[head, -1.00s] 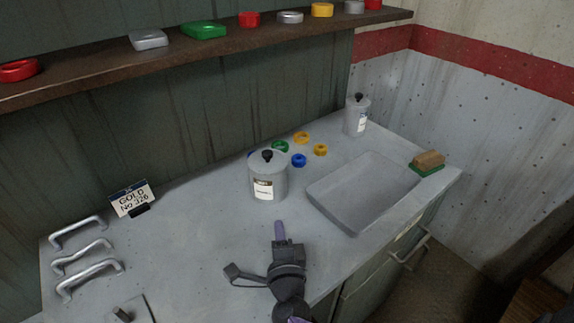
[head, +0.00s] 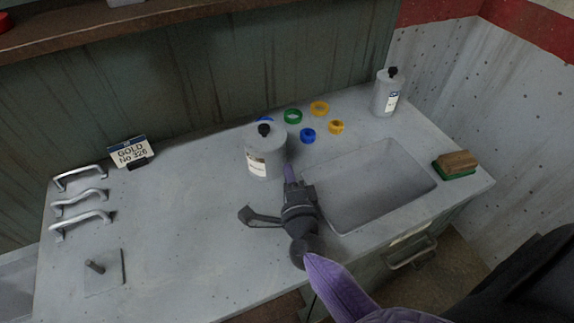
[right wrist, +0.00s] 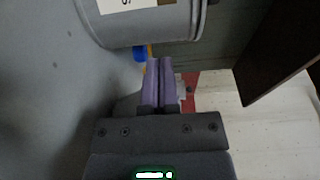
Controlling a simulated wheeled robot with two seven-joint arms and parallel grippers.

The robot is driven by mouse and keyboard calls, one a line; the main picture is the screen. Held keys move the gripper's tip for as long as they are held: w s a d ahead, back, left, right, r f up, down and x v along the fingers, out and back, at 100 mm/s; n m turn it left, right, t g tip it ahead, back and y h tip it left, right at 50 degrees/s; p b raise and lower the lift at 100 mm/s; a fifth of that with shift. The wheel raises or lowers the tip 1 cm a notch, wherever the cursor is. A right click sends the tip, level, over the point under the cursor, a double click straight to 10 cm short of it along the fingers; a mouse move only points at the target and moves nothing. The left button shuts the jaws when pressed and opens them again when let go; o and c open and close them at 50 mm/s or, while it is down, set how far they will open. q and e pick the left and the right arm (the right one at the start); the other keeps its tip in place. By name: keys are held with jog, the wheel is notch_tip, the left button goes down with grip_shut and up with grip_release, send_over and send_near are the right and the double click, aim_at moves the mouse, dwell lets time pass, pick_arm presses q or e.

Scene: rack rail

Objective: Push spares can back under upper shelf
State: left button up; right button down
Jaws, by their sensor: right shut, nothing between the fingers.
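A grey lidded can (head: 262,158) with a black knob and a white label stands upright on the grey counter (head: 190,220); its label is too small to read in the head view. The brown upper shelf (head: 150,34) runs along the back wall, above and behind the can. My left gripper is not in view.
Green (head: 293,116), blue (head: 307,136) and yellow (head: 336,127) rings lie behind and right of the can. A sunken basin (head: 375,185) lies to the right.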

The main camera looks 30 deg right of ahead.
aim_at(253, 150)
jog(key=shift+x, duration=1.15)
jog(key=shift+w+a, duration=0.1)
jog(key=w+a+b, duration=0.1)
jog(key=w, duration=0.1)
jog(key=w+a+b, duration=0.1)
jog(key=w, duration=0.1)
jog(key=w+a+b, duration=0.1)
jog(key=w, duration=0.2)
jog(key=shift+a+f, duration=0.15)
jog(key=shift+a, duration=0.25)
jog(key=shift+w+a, duration=0.15)
jog(key=shift+w, duration=0.2)
